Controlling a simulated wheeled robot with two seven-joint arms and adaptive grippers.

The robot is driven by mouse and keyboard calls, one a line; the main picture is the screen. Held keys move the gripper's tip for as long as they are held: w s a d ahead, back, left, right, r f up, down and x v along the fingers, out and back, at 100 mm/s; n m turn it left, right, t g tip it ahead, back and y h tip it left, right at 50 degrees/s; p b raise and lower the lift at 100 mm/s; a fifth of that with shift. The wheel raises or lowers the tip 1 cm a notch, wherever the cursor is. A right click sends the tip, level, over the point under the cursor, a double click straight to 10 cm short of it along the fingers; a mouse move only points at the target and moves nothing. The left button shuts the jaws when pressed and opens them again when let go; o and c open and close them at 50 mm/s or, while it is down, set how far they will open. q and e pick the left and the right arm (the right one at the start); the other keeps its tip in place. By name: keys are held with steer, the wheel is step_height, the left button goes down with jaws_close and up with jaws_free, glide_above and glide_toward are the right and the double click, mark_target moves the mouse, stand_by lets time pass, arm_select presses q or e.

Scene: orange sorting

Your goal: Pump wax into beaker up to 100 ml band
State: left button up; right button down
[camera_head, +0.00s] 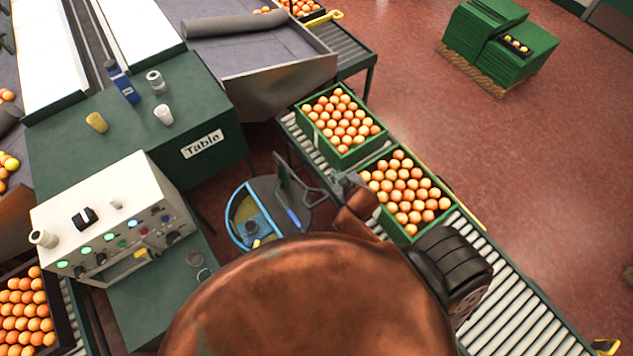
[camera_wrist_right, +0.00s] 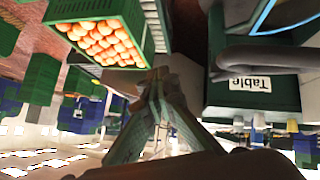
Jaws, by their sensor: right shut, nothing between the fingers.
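My right gripper (camera_head: 328,190) is shut and empty, above the gap between the dark round stand and the orange crates. In the right wrist view its fingers (camera_wrist_right: 155,95) come together at the middle. A blue-rimmed tub (camera_head: 233,226) with yellowish contents stands left of it, apart from the gripper. My left gripper is not in view.
Green crates of oranges (camera_head: 342,151) (camera_head: 411,233) sit on a roller conveyor (camera_head: 510,300) at right. A green table (camera_head: 60,150) holds a blue bottle (camera_head: 125,90) and small containers. A white control box (camera_head: 110,215) stands at left. My copper-coloured body hides the lower middle.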

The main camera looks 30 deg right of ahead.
steer(key=w+a+r+n+t+y+p, duration=0.1)
steer(key=w+a+r+n+t+y, duration=0.2)
steer(key=r, duration=0.7)
steer(key=w+a+r+n+t, duration=0.1)
steer(key=w+a+r+t, duration=0.2)
steer(key=a+r, duration=0.5)
steer(key=w+a+r+n+t+y+p, duration=0.1)
steer(key=w+a+r+n+t+y, duration=0.2)
steer(key=r, duration=0.9)
steer(key=s+a+r+n+y, duration=0.1)
steer(key=a+r+n+y, duration=0.5)
steer(key=a+r, duration=0.3)
steer(key=s+a+f+n+g+y, duration=0.3)
steer(key=s+a+n+g+y, duration=0.5)
steer(key=s+a+n+g, duration=0.55)
steer(key=s+a+f+n+g+h, duration=0.1)
steer(key=s+a+f+n+g, duration=0.1)
steer(key=a+f+n, duration=0.2)
steer(key=n+g+h, duration=0.3)
steer(key=n+h, duration=0.1)
steer(key=h, duration=1.3)
glide_above(319, 202)
step_height(319, 202, down, 23)
steer(key=shift+d, duration=0.15)
step_height(319, 202, down, 6)
steer(key=shift+b, duration=1.25)
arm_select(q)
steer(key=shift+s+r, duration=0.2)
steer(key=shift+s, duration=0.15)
